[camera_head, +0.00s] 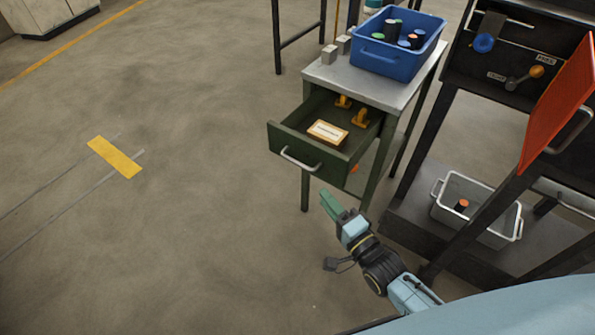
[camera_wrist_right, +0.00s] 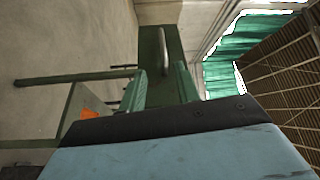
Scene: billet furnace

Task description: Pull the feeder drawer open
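The green feeder drawer (camera_head: 310,152) stands pulled out from under the grey-topped table. Its silver bar handle (camera_head: 300,160) is on the front panel. A labelled box (camera_head: 328,132) and two yellow-orange pieces lie inside. My right gripper (camera_head: 330,204) is below and to the right of the handle, apart from it. In the right wrist view its two green fingers (camera_wrist_right: 160,82) are spread with nothing between them, and the handle (camera_wrist_right: 164,50) shows past their tips. My left gripper is in neither view.
A blue bin (camera_head: 370,60) with several cylinders and two grey blocks stand on the table (camera_head: 375,90). To the right is a dark furnace frame with a raised orange door (camera_head: 555,100). A grey bin (camera_head: 460,190) sits low beside it.

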